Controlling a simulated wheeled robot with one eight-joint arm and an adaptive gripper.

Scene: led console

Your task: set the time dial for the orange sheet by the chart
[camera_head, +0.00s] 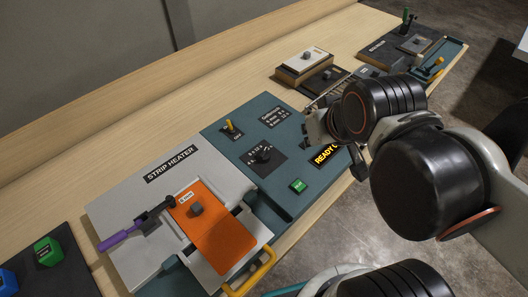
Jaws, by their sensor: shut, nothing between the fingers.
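The orange sheet (230,238) lies on the grey strip heater (118,213), with a small label and a grey knob-like block on it. The black time dial (263,155) sits on the teal console to the right, with a scale around it. Its exact pointer setting is too small to read. The chart (279,117) is a small dark plate with white lines of text on the console, behind the dial. My gripper (357,166) is shut and empty, right of the dial beside the lit display, apart from the dial and partly hidden by my arm.
A yellow-tipped switch (230,126), a green button (298,186) and a lit "READY" display (324,155) share the console. A purple-handled lever (128,234) and yellow handle (251,274) are on the heater. Blocks and fixtures stand farther right. The rear bench strip is clear.

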